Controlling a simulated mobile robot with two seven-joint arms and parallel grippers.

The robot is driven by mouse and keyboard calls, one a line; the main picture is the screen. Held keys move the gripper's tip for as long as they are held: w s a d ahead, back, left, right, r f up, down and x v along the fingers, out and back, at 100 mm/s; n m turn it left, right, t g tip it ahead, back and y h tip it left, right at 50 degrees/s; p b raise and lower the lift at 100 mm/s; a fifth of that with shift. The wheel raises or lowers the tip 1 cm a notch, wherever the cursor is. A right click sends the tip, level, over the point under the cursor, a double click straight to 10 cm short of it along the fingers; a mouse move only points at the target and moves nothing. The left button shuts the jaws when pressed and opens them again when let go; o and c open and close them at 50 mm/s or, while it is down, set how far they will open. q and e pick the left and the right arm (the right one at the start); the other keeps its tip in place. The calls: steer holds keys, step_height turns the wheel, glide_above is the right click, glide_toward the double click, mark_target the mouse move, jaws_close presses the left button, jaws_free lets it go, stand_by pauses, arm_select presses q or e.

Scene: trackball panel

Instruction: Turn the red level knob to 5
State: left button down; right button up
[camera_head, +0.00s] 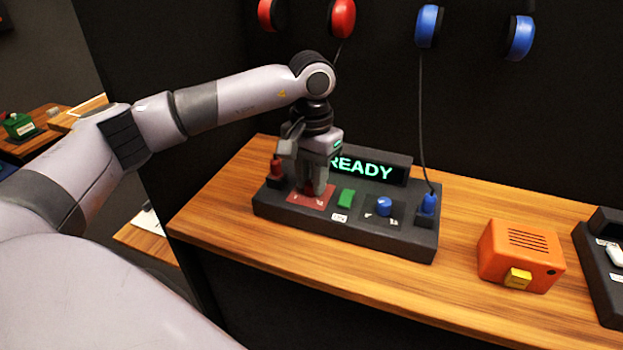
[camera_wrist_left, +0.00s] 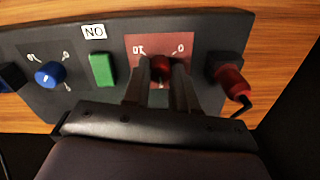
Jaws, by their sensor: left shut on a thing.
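The red level knob (camera_wrist_left: 161,66) sits on a red plate (camera_wrist_left: 141,44) on the dark panel (camera_head: 409,241). In the left wrist view the plate shows printed marks on both sides of the knob, one reading 0. My left gripper (camera_wrist_left: 161,72) points down at the panel, with its two fingers shut on the knob. In the head view the left gripper (camera_head: 315,188) covers the knob, and only the red plate (camera_head: 300,197) shows around the fingers. The knob's exact pointer direction is hard to read. My right gripper is in neither view.
The panel also bears a green button (camera_head: 346,197), a blue knob (camera_head: 384,206), a red plug (camera_head: 276,168), a blue plug (camera_head: 428,203) with a cable, and a display (camera_head: 371,168) reading READY. An orange box (camera_head: 521,256) stands to the right on the wooden table (camera_head: 215,208).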

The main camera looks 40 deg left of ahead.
mark_target(311, 184)
arm_select(q)
steer(key=shift+r+m, duration=0.1)
steer(key=shift+m, duration=0.3)
steer(key=c, duration=0.9)
jaws_free()
step_height(311, 184, up, 7)
steer(key=shift+r, duration=0.1)
steer(key=shift+s, duration=0.1)
